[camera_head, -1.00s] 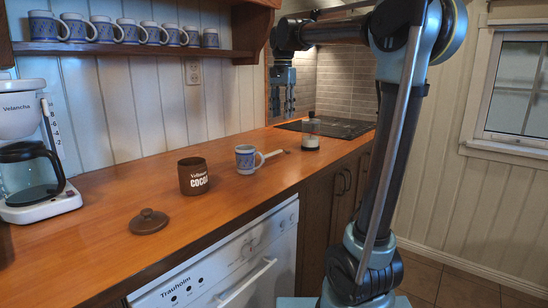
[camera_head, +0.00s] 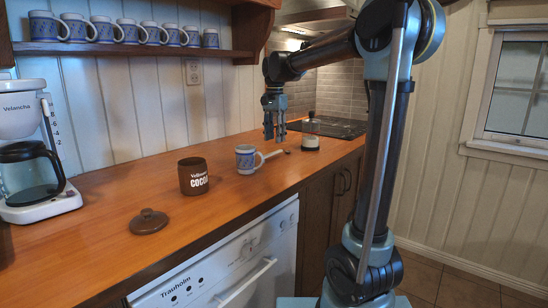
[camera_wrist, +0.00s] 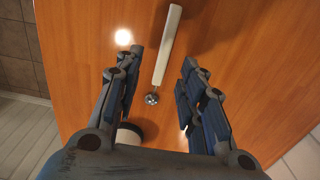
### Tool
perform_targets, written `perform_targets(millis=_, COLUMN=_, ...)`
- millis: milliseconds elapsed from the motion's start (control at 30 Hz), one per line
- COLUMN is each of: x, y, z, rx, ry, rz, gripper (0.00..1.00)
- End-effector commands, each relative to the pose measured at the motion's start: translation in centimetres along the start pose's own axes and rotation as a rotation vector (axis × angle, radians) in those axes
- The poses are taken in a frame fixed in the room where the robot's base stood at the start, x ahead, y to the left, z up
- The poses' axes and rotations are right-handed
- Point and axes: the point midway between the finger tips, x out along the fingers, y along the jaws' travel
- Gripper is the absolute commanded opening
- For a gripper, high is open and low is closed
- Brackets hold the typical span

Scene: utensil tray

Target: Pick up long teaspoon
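The long teaspoon (camera_head: 276,154) lies on the wooden counter, just right of the blue-and-white mug (camera_head: 246,160). In the wrist view the teaspoon (camera_wrist: 168,45) shows a long pale handle and a small shiny metal end, which sits between my fingers in the picture. My gripper (camera_head: 274,137) points down above the counter near the teaspoon's right end. In the wrist view my gripper (camera_wrist: 160,58) has its fingers wide apart with nothing held. The exact height above the teaspoon is hard to tell.
A glass jar (camera_head: 310,140) with a dark top stands close to the right of my gripper. A brown cocoa canister (camera_head: 193,177), its lid (camera_head: 149,221) and a coffee maker (camera_head: 35,150) are farther left. The counter's front (camera_head: 220,212) is clear.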

Motion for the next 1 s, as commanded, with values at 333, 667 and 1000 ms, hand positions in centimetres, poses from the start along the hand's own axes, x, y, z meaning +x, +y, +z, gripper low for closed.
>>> perform_targets(millis=333, x=2.5, y=-0.3, z=-0.1, rx=0.000, ry=0.000, rz=0.000, gripper=0.37)
perform_targets(millis=667, x=6.2, y=-0.6, z=-0.2, rx=0.000, ry=0.000, rz=0.000, gripper=0.37)
perform_targets(millis=1000, x=6.4, y=-0.6, z=-0.2, rx=0.000, ry=0.000, rz=0.000, gripper=0.23)
